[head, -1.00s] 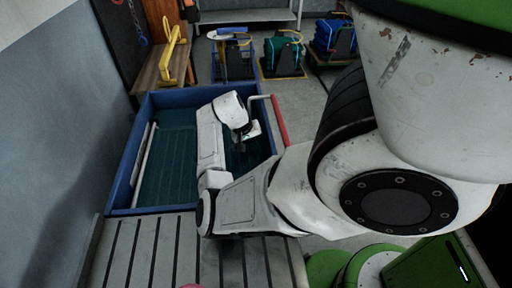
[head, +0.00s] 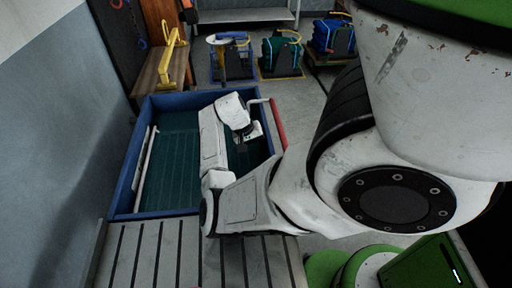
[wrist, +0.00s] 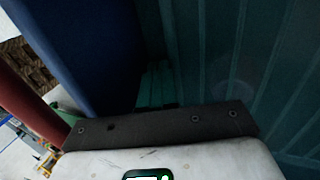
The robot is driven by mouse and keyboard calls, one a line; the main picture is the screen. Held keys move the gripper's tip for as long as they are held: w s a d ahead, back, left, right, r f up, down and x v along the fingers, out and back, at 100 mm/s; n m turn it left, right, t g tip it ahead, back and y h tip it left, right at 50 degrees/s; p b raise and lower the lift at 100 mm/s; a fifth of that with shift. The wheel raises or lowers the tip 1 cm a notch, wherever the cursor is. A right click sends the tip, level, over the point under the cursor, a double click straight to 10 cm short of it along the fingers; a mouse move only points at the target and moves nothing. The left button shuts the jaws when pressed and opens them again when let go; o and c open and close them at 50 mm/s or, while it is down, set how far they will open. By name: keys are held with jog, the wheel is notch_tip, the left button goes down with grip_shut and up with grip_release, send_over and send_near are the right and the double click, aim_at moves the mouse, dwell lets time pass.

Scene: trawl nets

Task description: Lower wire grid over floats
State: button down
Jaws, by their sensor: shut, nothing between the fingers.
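My gripper (head: 241,146) hangs inside the right part of a blue-walled bin (head: 126,178) in the head view. It is shut with nothing held, and its fingertips are small and dark there. The bin has a ribbed teal inside (head: 174,170). In the wrist view the blue wall (wrist: 75,45) and the teal ribbed surface (wrist: 225,60) lie close past the dark gripper mount. I cannot make out a wire grid or floats in either view. My forearm hides part of the bin.
A pale bar (head: 146,168) lies along the bin's left side. A red handle (head: 278,124) stands at its right edge. A slatted surface (head: 190,250) adjoins the near side. A wooden bench (head: 160,75) with a yellow frame and several loaded stands are behind.

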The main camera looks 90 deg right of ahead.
notch_tip(320, 180, up, 13)
jog(key=shift+w+f, duration=0.2)
jog(key=shift+w, duration=0.1)
